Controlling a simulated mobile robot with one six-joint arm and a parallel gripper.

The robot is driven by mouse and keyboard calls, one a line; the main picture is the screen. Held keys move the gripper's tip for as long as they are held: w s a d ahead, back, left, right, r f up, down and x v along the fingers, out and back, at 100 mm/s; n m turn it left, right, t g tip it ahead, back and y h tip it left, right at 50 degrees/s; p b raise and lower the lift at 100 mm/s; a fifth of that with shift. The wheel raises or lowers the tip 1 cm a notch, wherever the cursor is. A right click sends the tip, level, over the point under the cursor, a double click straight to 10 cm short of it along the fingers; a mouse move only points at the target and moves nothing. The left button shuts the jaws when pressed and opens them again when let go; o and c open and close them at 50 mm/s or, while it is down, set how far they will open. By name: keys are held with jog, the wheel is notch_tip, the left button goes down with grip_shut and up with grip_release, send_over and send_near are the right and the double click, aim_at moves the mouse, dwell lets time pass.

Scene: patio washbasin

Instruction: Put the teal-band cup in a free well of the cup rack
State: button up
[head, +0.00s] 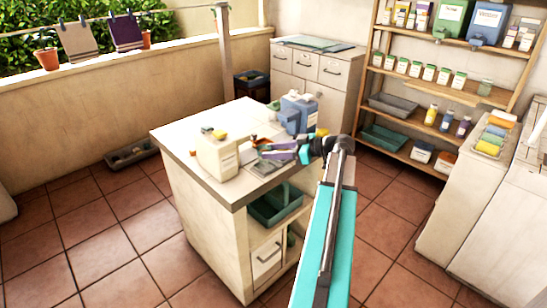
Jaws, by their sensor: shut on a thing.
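My gripper (268,150) is low over the white-topped counter, at the end of my teal arm reaching in from the lower right. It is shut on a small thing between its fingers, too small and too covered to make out. I cannot pick out a teal band, so I cannot tell from this view whether this is the teal-band cup. A low grey thing (262,168) lies on the counter just below the gripper. It may be the cup rack, but its wells cannot be made out.
The counter's (183,142) left end is clear. A teal bin (275,204) sits in its open shelf. Tall shelves (440,90) stand at the back right.

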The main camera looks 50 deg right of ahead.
jog(key=shift+f, duration=1.3)
jog(key=shift+f, duration=0.2)
jog(key=o, duration=1)
jog(key=shift+o, duration=0.2)
jog(key=shift+r, duration=0.15)
jog(key=shift+r, duration=0.15)
jog(key=shift+s+d, duration=0.15)
jog(key=shift+s, duration=0.1)
jog(key=b+v, duration=0.1)
jog(key=v, duration=1)
jog(key=shift+s, duration=0.2)
